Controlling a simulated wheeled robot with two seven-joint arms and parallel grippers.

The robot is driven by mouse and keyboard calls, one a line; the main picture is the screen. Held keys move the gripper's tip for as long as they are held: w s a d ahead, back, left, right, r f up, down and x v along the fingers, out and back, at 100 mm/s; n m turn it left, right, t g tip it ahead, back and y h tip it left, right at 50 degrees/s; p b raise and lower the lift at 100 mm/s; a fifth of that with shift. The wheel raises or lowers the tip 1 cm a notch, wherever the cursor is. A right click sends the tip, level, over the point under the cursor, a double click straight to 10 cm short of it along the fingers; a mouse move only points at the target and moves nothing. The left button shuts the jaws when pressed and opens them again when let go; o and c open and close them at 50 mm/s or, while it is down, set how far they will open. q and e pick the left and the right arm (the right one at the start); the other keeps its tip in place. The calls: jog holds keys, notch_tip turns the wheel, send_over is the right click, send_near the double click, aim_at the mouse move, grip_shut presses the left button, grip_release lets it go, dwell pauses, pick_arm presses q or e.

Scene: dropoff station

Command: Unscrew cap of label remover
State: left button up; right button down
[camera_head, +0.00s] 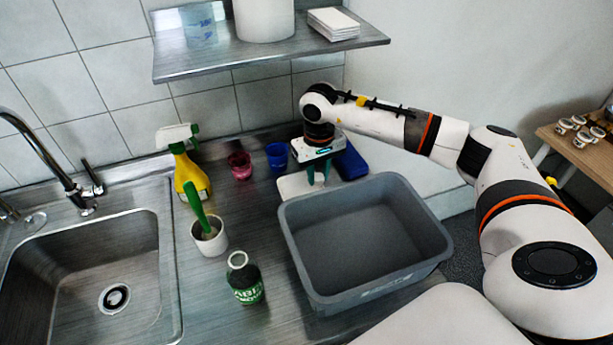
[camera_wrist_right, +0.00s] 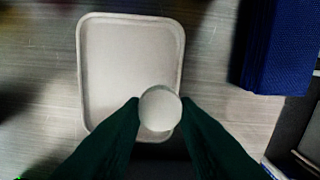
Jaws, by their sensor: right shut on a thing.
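The dark bottle with green and white lettering (camera_head: 246,281), apparently the label remover, stands upright on the counter left of the grey bin. Its pale neck shows a rim around a greyish top, and no separate cap is clear on it. My right gripper (camera_head: 318,177) is away from the bottle, at the back of the counter over a small white tray (camera_head: 291,188). In the right wrist view its dark green fingers are shut on a round whitish cap-like piece (camera_wrist_right: 160,108), above the near end of the tray (camera_wrist_right: 130,60). I cannot tell whether the piece touches the tray.
The grey bin (camera_head: 304,254) stands just in front of my right gripper. A blue folded cloth or sponge (camera_wrist_right: 281,45) lies right of the tray. Red (camera_head: 240,165) and blue (camera_head: 278,157) cups, a yellow spray bottle (camera_head: 192,177), a brush holder (camera_head: 209,240) and a sink (camera_head: 90,270) are left. A shelf (camera_head: 270,50) overhangs.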

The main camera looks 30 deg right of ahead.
aim_at(305, 194)
jog(key=a, duration=0.1)
jog(key=w+a, duration=0.1)
jog(key=a, duration=0.1)
jog(key=shift+w+a+p, duration=0.1)
jog(key=shift+w+p, duration=0.1)
jog(key=shift+p, duration=0.15)
notch_tip(305, 194, down, 3)
jog(key=shift+f+p, duration=0.15)
jog(key=shift+p, duration=0.75)
jog(key=shift+f, duration=0.1)
jog(key=shift+f+b, duration=0.15)
jog(key=shift+b, duration=0.15)
jog(key=c, duration=1.1)
grip_release()
jog(key=shift+c, duration=0.2)
pick_arm(q)
jog(key=r, duration=0.2)
jog(key=shift+d+r, duration=0.3)
jog(key=shift+r, duration=0.1)
